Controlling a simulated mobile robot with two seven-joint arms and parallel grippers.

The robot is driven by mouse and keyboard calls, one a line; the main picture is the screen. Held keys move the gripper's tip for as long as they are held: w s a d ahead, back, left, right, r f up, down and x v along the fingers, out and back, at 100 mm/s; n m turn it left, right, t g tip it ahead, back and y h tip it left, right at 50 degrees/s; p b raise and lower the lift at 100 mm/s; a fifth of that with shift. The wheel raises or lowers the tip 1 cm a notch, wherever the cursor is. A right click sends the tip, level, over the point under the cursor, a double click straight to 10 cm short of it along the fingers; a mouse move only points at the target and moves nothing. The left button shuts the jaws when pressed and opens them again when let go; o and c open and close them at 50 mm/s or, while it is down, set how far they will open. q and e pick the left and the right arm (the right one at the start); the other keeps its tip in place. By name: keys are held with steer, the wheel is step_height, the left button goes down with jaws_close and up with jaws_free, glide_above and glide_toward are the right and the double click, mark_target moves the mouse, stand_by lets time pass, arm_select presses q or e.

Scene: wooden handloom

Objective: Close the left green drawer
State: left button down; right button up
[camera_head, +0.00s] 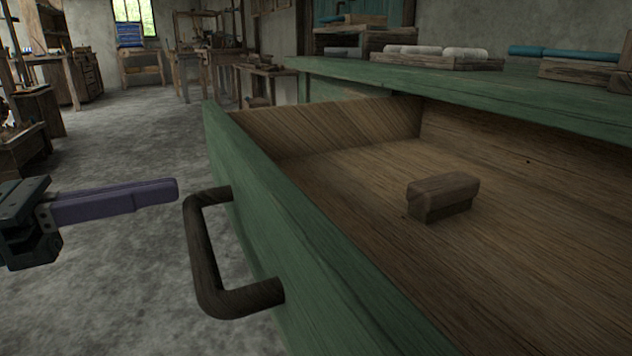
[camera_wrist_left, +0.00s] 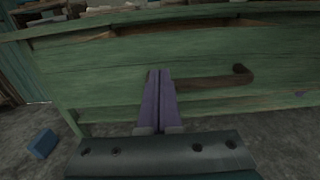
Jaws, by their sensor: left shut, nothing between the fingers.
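The green drawer (camera_head: 300,240) stands pulled out from under a green tabletop (camera_head: 480,92), and its wooden inside shows. A dark brown bar handle (camera_head: 205,260) is on its front. A small wooden block (camera_head: 440,196) lies in the drawer. My left gripper (camera_head: 176,190) has purple fingers, shut and empty, just left of the handle in the head view. In the left wrist view the fingers (camera_wrist_left: 160,74) point at the green front, with the handle (camera_wrist_left: 243,76) to their right. I cannot tell whether they touch anything. My right gripper is not in view.
White rolls (camera_head: 430,51) on a wooden tray and teal rolls (camera_head: 560,52) lie on the tabletop. A blue block (camera_wrist_left: 43,143) lies on the floor in the left wrist view. The grey floor (camera_head: 130,140) left of the drawer is open. Wooden furniture stands farther back.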

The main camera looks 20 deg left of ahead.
mark_target(232, 177)
arm_select(q)
steer(key=shift+b+x, duration=0.45)
steer(key=shift+x, duration=1.95)
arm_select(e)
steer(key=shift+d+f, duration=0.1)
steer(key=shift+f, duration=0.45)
